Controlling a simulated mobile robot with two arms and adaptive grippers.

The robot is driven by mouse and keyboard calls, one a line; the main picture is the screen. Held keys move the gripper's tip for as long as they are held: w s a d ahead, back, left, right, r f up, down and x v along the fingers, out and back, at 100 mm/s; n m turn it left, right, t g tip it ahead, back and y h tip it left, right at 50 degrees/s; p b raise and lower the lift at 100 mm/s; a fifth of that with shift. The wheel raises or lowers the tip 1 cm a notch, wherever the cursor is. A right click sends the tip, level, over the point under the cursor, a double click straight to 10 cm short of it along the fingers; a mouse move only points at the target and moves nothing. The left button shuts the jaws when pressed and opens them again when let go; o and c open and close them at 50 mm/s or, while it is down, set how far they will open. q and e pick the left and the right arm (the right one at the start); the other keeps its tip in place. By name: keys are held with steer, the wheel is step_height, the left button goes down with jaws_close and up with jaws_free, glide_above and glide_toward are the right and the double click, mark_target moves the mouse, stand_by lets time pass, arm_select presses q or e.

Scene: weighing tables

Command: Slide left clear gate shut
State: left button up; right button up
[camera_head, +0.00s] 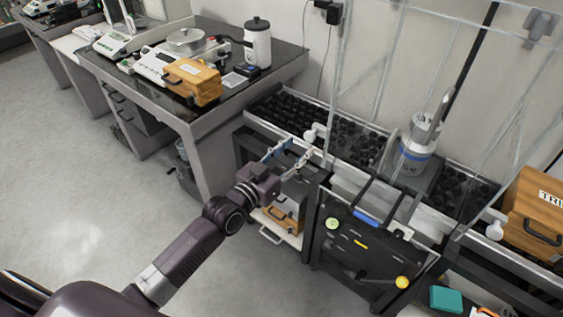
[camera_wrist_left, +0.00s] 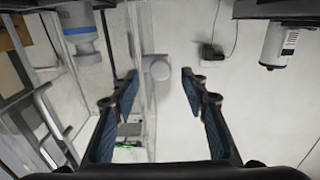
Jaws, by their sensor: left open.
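The left clear gate (camera_head: 338,95) is a see-through panel with pale edges above the black-pebbled bench. A white round knob (camera_head: 316,132) sits at its lower left. In the left wrist view the knob (camera_wrist_left: 158,70) lies ahead, between the fingertips in the picture, with the clear panel beside it. My left gripper (camera_head: 291,155) is open and empty, just in front of and below the knob. Its blue-padded fingers also show in the left wrist view (camera_wrist_left: 158,88). Contact with the knob cannot be made out. My right gripper is not in view.
A white-and-blue device (camera_head: 415,150) stands behind the clear panels. Another white knob (camera_head: 494,226) is at right. A black rack (camera_head: 365,245) stands in front. Orange cases sit on the left table (camera_head: 192,82) and far right (camera_head: 535,213). Floor at left is clear.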

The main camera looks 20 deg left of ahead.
arm_select(q)
steer(key=v, duration=0.8)
steer(key=s+a+f+n+g+y, duration=0.1)
steer(key=s+a+f+g+y, duration=0.15)
steer(key=f, duration=0.85)
steer(key=s+a+f+g+y, duration=0.15)
steer(key=s+f, duration=0.25)
steer(key=f, duration=0.8)
steer(key=s+a+f+n+g+y, duration=0.1)
steer(key=s+a+f+g, duration=0.2)
steer(key=f, duration=0.8)
steer(key=s+f+g+p, duration=0.1)
steer(key=s+f+g, duration=0.3)
steer(key=s+f, duration=1)
steer(key=s+d+f+g, duration=0.1)
steer(key=s+f, duration=0.3)
steer(key=s, duration=0.7)
steer(key=s+d+f+g+y, duration=0.1)
steer(key=s+f+g, duration=0.3)
steer(key=s, duration=0.8)
steer(key=shift+s+f, duration=0.25)
